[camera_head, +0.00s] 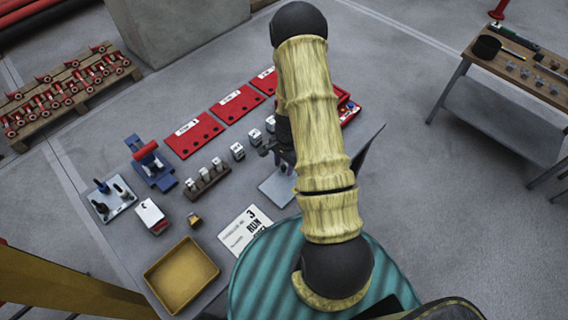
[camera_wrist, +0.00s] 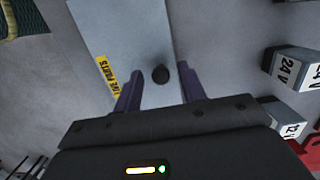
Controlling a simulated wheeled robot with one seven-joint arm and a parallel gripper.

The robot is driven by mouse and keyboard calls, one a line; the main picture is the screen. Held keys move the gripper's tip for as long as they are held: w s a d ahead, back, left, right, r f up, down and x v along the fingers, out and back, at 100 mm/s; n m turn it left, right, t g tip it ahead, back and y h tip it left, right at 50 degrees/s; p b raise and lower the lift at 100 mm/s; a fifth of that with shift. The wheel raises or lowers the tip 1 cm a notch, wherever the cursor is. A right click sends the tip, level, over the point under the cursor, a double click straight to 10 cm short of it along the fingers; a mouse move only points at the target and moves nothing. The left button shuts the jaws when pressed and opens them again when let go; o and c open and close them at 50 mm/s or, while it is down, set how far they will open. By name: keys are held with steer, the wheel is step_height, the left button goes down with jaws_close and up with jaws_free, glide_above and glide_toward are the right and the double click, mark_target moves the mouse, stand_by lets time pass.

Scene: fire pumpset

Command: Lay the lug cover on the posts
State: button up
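The lug cover looks to be the flat light-grey plate (camera_wrist: 125,30) with a yellow "LIVE PARTS" label and a round black knob (camera_wrist: 160,75). In the head view this plate (camera_head: 278,188) lies on the grey table, partly hidden by my arm. My gripper (camera_wrist: 161,72) is over the plate in the wrist view, its two purple fingers apart with the knob between them and a gap on each side. In the head view my gripper (camera_head: 275,149) is mostly behind the arm. A pale plate with several upright posts (camera_head: 111,200) stands at the table's left; these may be the posts.
Red panels (camera_head: 194,135) lie behind. A blue fixture (camera_head: 151,165), yellow tray (camera_head: 181,276) and printed card (camera_head: 245,230) are on the table.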

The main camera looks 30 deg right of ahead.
steer(key=shift+r, duration=0.2)
step_height(320, 180, up, 12)
steer(key=d+b, duration=0.1)
steer(key=b, duration=0.1)
steer(key=shift+w+d+f, duration=0.15)
steer(key=shift+w, duration=0.2)
stand_by(0.6)
steer(key=s+a+r+n+t+h, duration=0.1)
steer(key=s+a+r+n+t, duration=0.2)
steer(key=s+a+r+n, duration=0.7)
step_height(320, 180, up, 4)
steer(key=a+n, duration=0.1)
steer(key=n, duration=0.3)
steer(key=shift+s, duration=0.2)
steer(key=shift+f, duration=0.1)
steer(key=shift+c, duration=0.5)
